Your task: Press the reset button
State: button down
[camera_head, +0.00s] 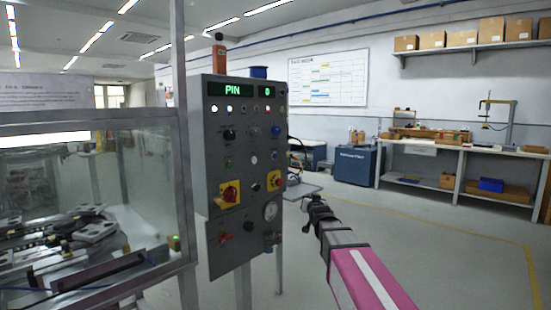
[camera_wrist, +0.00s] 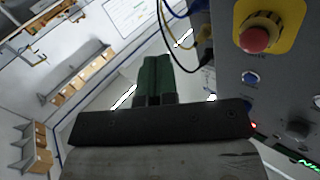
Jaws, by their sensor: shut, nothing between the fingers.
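The grey control panel (camera_head: 235,212) stands upright left of centre, with green displays reading "PIN" and "0". It carries lamps, knobs, small buttons and a red emergency stop (camera_head: 274,180) on a yellow plate. The labels are too small to read, so I cannot tell which button is the reset. In the wrist view a red mushroom button (camera_wrist: 254,40) on yellow and a blue button (camera_wrist: 250,77) show at the right. My gripper (camera_head: 308,205) is shut and empty, right of the panel and apart from it. Its green fingers (camera_wrist: 155,62) are together in the wrist view.
A glass-walled enclosure (camera_head: 75,118) with machinery is left of the panel. A blue cabinet (camera_head: 358,164) and a workbench (camera_head: 470,156) stand at the back right. Cables (camera_wrist: 177,45) hang beside the panel. The floor on the right is clear.

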aim_at(275, 156)
jog(key=a+r+t+y, duration=0.1)
jog(key=a+r+t, duration=0.1)
jog(key=r, duration=0.6)
jog(key=a+r+t+y, duration=0.2)
jog(key=a+r+t, duration=0.1)
jog(key=r, duration=0.6)
jog(key=shift+a+r+t, duration=0.15)
jog(key=shift+a+t, duration=0.15)
jog(key=shift+t, duration=0.1)
jog(key=shift+w, duration=0.15)
jog(key=shift+w+a, duration=0.9)
jog(key=shift+a, duration=0.25)
jog(key=shift+w+a, duration=0.85)
jog(key=shift+a, duration=0.35)
jog(key=shift+w+a, duration=0.9)
jog(key=shift+a, duration=0.25)
jog(key=shift+w+a, duration=0.25)
jog(key=shift+a, duration=0.05)
jog(key=shift+w+a, duration=0.25)
jog(key=shift+a, duration=0.1)
jog(key=shift+d, duration=0.1)
jog(key=shift+s+d, duration=0.5)
jog(key=shift+d, duration=0.05)
